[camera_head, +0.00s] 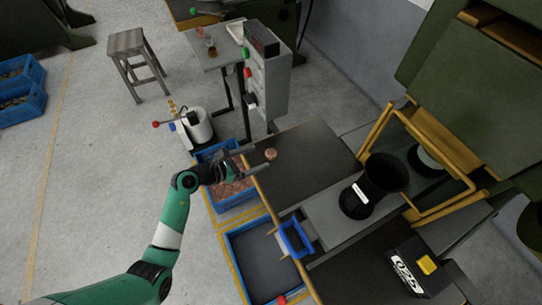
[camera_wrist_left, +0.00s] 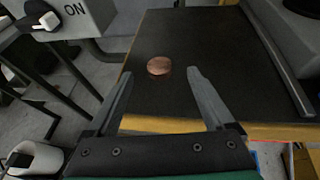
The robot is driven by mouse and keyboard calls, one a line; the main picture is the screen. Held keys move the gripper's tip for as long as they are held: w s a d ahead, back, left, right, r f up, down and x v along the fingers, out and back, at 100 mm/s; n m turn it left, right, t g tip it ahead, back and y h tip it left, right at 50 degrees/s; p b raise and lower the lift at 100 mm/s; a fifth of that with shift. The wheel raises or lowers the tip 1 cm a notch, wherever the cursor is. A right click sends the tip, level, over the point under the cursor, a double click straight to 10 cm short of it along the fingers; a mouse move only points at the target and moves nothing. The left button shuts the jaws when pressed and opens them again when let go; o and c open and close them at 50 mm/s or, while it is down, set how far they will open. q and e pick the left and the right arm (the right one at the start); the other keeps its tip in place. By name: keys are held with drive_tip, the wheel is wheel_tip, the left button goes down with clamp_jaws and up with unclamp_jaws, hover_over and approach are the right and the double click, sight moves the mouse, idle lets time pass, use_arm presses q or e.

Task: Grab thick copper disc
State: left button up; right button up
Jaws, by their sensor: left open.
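A thick copper disc (camera_head: 270,154) lies flat on the dark-topped table (camera_head: 310,165), near its left edge. In the left wrist view the copper disc (camera_wrist_left: 159,66) sits just beyond the fingertips, roughly centred between them. My left gripper (camera_head: 258,157) is open and empty, its fingers reaching over the table edge towards the disc. The wrist view shows both fingers of the left gripper (camera_wrist_left: 161,75) spread apart, with the disc apart from them. My right gripper is not in view.
A blue crate (camera_head: 232,204) with copper pieces stands under my left gripper. A dark-bottomed blue bin (camera_head: 262,262) is nearer. A black flared tool (camera_head: 378,182) stands to the right. A control box (camera_head: 268,70) stands behind. The tabletop around the disc is clear.

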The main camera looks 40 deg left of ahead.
sight(265, 159)
use_arm(q)
drive_tip(key=shift+w+f+b, duration=0.1)
drive_tip(key=shift+f+b, duration=0.15)
drive_tip(key=shift+b, duration=0.05)
drive_tip(key=b+x, duration=0.1)
drive_tip(key=x, duration=0.1)
drive_tip(key=b+x, duration=0.2)
drive_tip(key=shift+f, duration=0.45)
drive_tip(key=shift+w, duration=0.25)
drive_tip(key=shift+r, duration=0.1)
clamp_jaws()
